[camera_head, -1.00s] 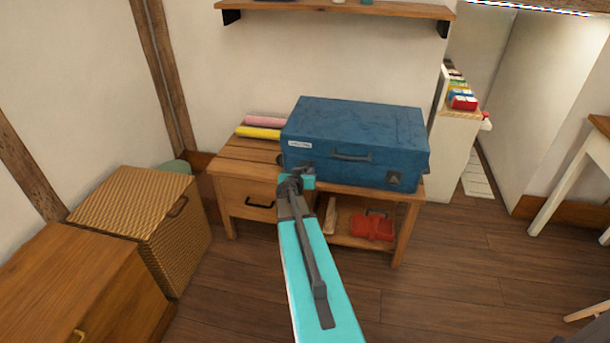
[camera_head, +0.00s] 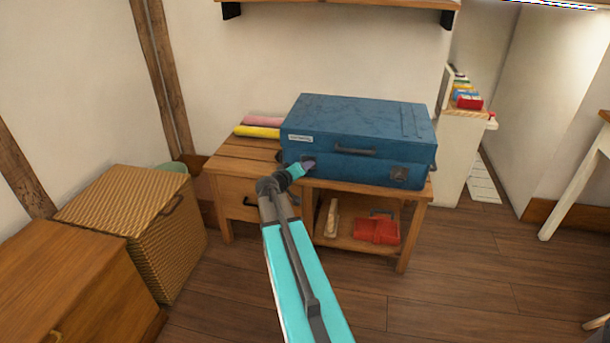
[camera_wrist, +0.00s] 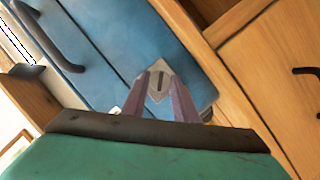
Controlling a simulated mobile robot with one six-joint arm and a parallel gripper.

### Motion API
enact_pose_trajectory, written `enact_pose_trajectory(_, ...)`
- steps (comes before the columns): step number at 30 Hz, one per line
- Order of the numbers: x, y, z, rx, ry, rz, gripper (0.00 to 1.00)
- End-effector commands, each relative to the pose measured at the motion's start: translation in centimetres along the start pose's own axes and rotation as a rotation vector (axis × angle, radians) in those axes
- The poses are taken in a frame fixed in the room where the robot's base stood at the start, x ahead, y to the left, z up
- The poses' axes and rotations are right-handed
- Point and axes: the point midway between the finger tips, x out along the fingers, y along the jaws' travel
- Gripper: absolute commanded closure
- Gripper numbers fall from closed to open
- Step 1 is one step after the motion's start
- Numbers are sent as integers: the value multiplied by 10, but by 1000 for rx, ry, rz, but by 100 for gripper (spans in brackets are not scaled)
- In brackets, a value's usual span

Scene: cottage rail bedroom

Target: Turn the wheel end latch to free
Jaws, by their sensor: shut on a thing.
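The blue case (camera_head: 360,125) lies flat on the wooden bench, with its handle (camera_head: 356,151) on the front. My gripper (camera_head: 308,164) is at the left end of the case front. In the wrist view my gripper (camera_wrist: 162,82) has its two purple-grey fingers close together on a pale metal latch (camera_wrist: 158,68) with a dark slot. The fingers cover part of this latch, and my gripper hides it in the head view. A second latch (camera_head: 400,174) shows at the right end of the front. I cannot tell which end has wheels.
The bench (camera_head: 240,160) also bears a yellow roll (camera_head: 257,132) and a pink roll (camera_head: 263,121). A red item (camera_head: 377,231) sits on its lower shelf. A wicker box (camera_head: 135,220) stands to the left. The floor on the right is clear.

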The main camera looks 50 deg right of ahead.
Motion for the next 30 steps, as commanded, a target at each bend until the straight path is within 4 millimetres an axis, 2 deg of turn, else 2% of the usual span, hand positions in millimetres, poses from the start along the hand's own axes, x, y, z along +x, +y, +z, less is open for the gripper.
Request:
enact_pose_trajectory(3, 2, -6, 3, -87, 1, 35, 96)
enact_pose_trajectory(21, 1, -8, 3, -588, 1, 243, 96)
enact_pose_trajectory(30, 1, -7, 3, -739, 1, 305, 96)
